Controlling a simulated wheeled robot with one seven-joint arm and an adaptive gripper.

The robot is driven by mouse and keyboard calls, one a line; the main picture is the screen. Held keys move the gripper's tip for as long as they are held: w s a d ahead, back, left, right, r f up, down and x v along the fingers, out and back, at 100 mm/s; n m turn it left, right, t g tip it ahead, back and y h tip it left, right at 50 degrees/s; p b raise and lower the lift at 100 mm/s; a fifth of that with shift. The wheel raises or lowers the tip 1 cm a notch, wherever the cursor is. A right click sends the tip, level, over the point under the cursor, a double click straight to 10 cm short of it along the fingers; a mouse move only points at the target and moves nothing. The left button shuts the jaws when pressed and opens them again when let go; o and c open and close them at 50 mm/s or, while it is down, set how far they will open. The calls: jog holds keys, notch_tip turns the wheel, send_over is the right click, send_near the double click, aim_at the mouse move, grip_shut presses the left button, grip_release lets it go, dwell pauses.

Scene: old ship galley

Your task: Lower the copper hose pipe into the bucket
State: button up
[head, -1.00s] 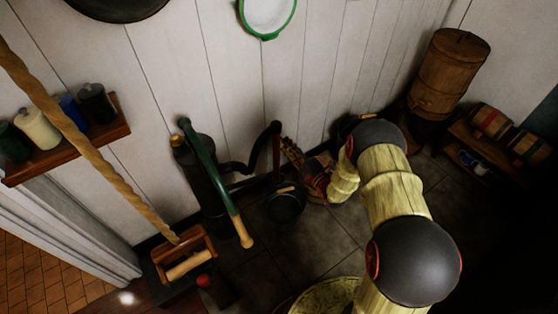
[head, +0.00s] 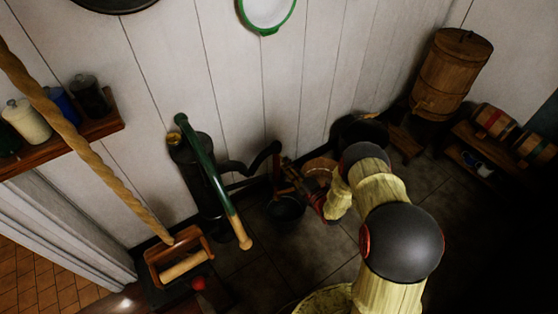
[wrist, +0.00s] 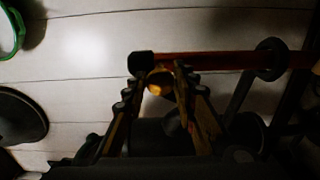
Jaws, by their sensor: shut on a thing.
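The copper hose pipe (head: 277,172) shows as a reddish, roughly upright tube below a black elbow, against the wall in the head view. In the wrist view the pipe (wrist: 225,61) runs across the picture, with a black end at the fingertips. My gripper (head: 286,188) is at the pipe, and the wrist view shows its fingers (wrist: 160,76) closed in on it. A small brass-coloured piece shows between the fingers. The dark bucket (head: 285,208) stands on the floor just below the pipe and gripper. Its inside is too dark to read.
A black hand pump (head: 205,175) with a green lever stands to the left. A wooden tub (head: 322,166) and another dark vessel (head: 364,132) are behind my arm. A wooden cask (head: 452,72) stands in the right corner. Some floor in front of the bucket is clear.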

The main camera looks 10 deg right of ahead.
notch_tip(320, 180, down, 22)
jog(key=shift+r, duration=0.15)
dwell(0.4)
jog(key=o, duration=1.3)
jog(key=shift+c, duration=0.2)
jog(key=p+v, duration=0.1)
jog(key=v, duration=1)
jog(key=shift+p, duration=0.4)
jog(key=shift+r, duration=0.1)
